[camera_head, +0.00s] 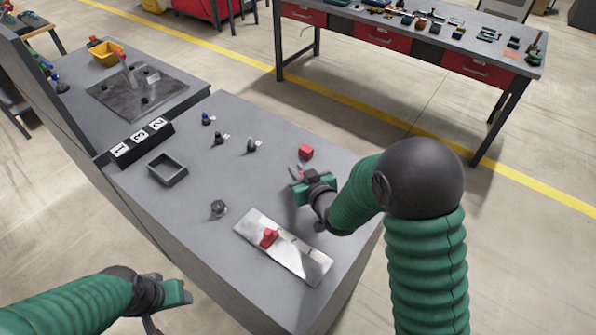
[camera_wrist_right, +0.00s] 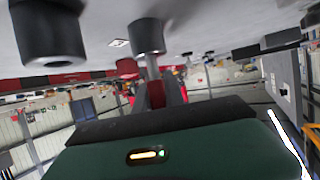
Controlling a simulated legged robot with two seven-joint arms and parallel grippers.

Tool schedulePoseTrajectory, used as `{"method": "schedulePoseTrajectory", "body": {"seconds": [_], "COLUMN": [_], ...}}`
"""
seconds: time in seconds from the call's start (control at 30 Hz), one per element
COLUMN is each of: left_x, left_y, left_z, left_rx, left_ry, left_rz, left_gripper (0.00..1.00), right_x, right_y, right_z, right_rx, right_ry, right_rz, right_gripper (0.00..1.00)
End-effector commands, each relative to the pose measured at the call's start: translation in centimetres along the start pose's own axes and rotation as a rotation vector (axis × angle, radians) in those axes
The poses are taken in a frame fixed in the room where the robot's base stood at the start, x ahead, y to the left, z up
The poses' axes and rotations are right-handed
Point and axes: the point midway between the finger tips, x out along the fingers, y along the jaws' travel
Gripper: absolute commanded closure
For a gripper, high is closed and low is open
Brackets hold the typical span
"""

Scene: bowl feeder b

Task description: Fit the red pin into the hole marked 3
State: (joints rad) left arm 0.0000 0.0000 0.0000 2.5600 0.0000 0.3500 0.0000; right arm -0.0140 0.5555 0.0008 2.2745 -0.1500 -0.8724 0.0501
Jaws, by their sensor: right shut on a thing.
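The black block with white labels 1, 3 and 2 (camera_head: 139,142) stands at the bench's left edge, far from this gripper. Label 3 is in the middle; the holes are too small to make out. My left gripper (camera_head: 178,293) is low at the left, off the bench; its opening is unclear.
A metal plate with a red part (camera_head: 297,259) lies at the front.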

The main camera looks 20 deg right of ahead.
Motion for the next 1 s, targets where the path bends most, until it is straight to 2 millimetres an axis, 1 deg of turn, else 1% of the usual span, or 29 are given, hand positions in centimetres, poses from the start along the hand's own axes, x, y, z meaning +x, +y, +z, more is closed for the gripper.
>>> {"method": "schedulePoseTrajectory", "body": {"seconds": [1.0], "left_x": [0.66], "left_y": [0.00], "left_z": [0.15], "left_rx": [0.000], "left_ry": [0.000], "left_rz": [0.000], "left_gripper": [0.45], "right_x": [0.20], "right_y": [-0.02], "right_z": [0.47], "right_rx": [-0.001], "right_ry": [0.000], "right_rz": [0.000], "right_gripper": [1.00]}}
